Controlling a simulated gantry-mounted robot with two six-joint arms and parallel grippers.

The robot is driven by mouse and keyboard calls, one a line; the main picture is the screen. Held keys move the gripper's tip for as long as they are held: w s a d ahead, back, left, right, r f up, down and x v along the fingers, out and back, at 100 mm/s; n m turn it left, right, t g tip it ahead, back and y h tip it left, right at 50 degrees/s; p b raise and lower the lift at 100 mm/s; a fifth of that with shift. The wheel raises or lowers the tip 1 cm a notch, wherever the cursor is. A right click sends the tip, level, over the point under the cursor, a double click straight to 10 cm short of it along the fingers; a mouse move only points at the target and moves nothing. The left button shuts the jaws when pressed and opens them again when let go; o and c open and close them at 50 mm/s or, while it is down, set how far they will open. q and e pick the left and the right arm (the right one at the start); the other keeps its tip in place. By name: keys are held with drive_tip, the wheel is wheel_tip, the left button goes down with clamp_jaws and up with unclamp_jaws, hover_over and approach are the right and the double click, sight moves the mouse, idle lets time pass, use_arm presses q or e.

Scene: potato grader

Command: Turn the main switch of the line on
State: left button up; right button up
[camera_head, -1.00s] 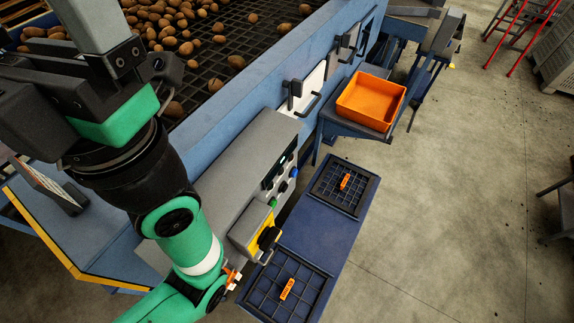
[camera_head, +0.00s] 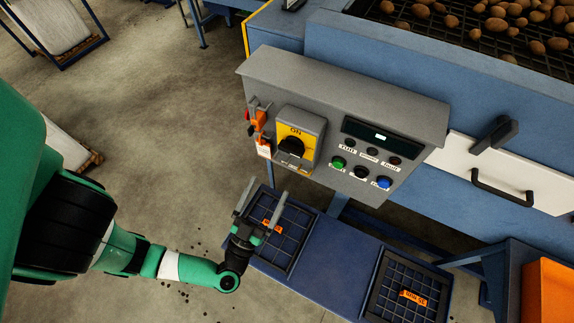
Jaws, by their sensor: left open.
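The main switch (camera_head: 291,146) is a black rotary knob on a yellow plate marked ON, at the left end of a grey control box (camera_head: 345,90). I cannot clearly tell which way the knob points. An orange padlock-like piece with a white tag (camera_head: 260,121) hangs on the box's left side, left of the switch. My left gripper (camera_head: 267,188) is open and empty. In the picture it is below and left of the switch, apart from it, with its fingers pointing up toward the box. My right gripper is not in view.
Green, black and blue buttons (camera_head: 361,172) and a lit display (camera_head: 380,136) are right of the switch. A blue platform (camera_head: 330,237) with dark grids lies below. A white panel with a black handle (camera_head: 501,195) is at the right. An orange bin (camera_head: 547,290) stands lower right.

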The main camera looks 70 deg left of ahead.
sight(289, 153)
use_arm(q)
drive_tip(key=x, duration=0.4)
drive_tip(key=p+x, duration=0.1)
drive_tip(key=x, duration=0.6)
drive_tip(key=shift+w+d+r+p, duration=0.1)
drive_tip(key=shift+w+d+p, duration=0.05)
drive_tip(key=shift+w+p, duration=0.35)
drive_tip(key=shift+c, duration=0.3)
drive_tip(key=c, duration=1)
